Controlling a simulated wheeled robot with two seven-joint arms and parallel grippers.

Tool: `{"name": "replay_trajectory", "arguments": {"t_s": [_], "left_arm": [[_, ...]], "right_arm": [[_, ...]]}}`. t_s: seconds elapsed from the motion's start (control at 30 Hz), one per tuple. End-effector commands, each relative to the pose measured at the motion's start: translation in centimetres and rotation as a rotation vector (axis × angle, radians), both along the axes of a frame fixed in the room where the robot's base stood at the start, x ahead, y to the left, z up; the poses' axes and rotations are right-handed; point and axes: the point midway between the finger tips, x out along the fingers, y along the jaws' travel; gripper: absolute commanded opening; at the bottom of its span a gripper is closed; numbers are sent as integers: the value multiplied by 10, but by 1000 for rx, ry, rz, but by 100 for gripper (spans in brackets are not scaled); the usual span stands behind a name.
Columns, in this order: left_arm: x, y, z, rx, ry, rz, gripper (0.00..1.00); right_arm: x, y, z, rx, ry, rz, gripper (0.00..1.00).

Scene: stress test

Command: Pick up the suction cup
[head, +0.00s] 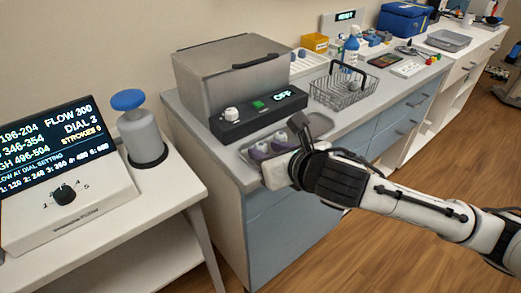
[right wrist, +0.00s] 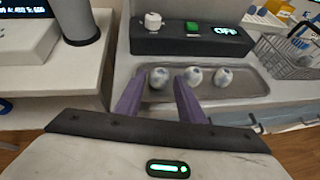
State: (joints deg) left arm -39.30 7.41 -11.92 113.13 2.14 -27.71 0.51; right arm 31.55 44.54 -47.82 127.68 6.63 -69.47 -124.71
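Three small round white and blue-grey pieces lie in a shallow metal tray (right wrist: 247,88) in the right wrist view: a left one (right wrist: 159,76), a middle one (right wrist: 194,76) and a right one (right wrist: 223,77). I cannot tell surely which is the suction cup. My right gripper (right wrist: 159,86) is open; its two purple fingers point at the tray, with the left piece showing between their tips. Contact cannot be told. In the head view my right gripper (head: 270,157) is over the tray's near left end and hides part of it. My left gripper is not in view.
A black control box (head: 258,113) reading OFF, with a knob and green button, stands just behind the tray. A grey lidded machine (head: 220,75) is behind it. A wire basket (head: 343,90) stands to the right. A left table holds a blue-topped pump (head: 140,130).

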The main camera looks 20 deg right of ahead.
Motion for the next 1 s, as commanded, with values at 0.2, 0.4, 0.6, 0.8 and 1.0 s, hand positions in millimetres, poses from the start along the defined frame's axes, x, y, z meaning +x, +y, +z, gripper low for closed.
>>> {"name": "replay_trajectory", "arguments": {"t_s": [0.2,0.4,0.6,0.8,1.0], "left_arm": [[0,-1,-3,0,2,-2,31],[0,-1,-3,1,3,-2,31],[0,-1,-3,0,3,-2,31],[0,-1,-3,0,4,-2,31],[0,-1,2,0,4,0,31]], "right_arm": [[18,3,-9,1,-1,0,35],[18,3,-9,1,-1,0,35],[18,3,-9,1,-1,0,4],[18,3,-9,1,-1,0,4],[18,3,11,1,-4,0,4]]}}
